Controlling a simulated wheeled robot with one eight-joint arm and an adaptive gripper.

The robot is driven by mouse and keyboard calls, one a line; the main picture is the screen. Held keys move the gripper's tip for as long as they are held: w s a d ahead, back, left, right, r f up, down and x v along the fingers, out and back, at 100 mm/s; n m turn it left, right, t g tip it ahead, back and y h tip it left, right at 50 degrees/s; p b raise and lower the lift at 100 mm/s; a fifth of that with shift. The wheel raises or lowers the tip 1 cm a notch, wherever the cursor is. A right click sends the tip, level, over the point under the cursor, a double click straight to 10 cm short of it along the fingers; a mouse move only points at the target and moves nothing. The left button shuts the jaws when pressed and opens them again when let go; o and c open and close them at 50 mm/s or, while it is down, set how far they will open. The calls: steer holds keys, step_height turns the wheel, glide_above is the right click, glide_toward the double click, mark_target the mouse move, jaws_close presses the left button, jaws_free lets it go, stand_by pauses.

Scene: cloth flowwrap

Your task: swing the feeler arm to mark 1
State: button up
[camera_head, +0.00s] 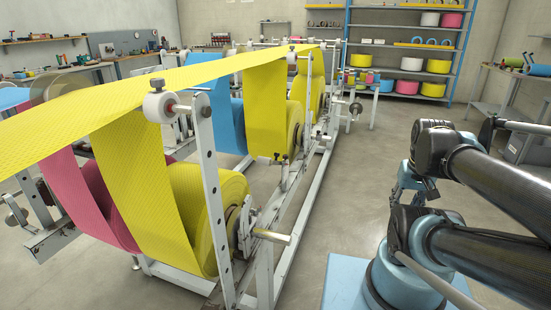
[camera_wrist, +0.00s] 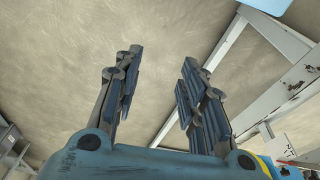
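The machine carries a wide yellow web (camera_head: 130,90) over rollers and down to large yellow rolls (camera_head: 190,215). A perforated upright bar (camera_head: 207,170) with a white roller and red cap stands at its near end. A small lever-like fitting (camera_head: 280,160) sits on the frame further back. I cannot tell which part is the feeler arm, and no mark 1 is readable. My gripper (camera_head: 408,190) hangs over the floor to the right of the machine, apart from it. In the wrist view my gripper (camera_wrist: 153,90) has its fingers spread with nothing between them.
The machine's white frame rail (camera_head: 290,225) runs along its right side and shows at the right of the wrist view (camera_wrist: 275,90). The grey floor (camera_head: 345,190) between machine and arm is clear. Blue shelving (camera_head: 400,50) with rolls stands at the back, a workbench (camera_head: 505,90) at right.

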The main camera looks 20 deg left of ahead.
steer(key=w+a+r, duration=0.8)
steer(key=w+r, duration=0.1)
steer(key=r, duration=0.2)
steer(key=w+a+r+g, duration=0.1)
steer(key=w+a+r, duration=0.2)
steer(key=a, duration=0.4)
steer(key=w+a+r, duration=0.3)
steer(key=a, duration=0.4)
steer(key=w+a+r+g, duration=0.1)
steer(key=w+a+r, duration=0.2)
steer(key=a, duration=0.4)
steer(key=a+r+m, duration=0.1)
steer(key=a+r, duration=0.1)
steer(key=a, duration=1.2)
steer(key=f, duration=1.7)
steer(key=shift+s+f, duration=0.25)
steer(key=shift+f, duration=0.1)
steer(key=shift+c, duration=0.4)
jaws_close()
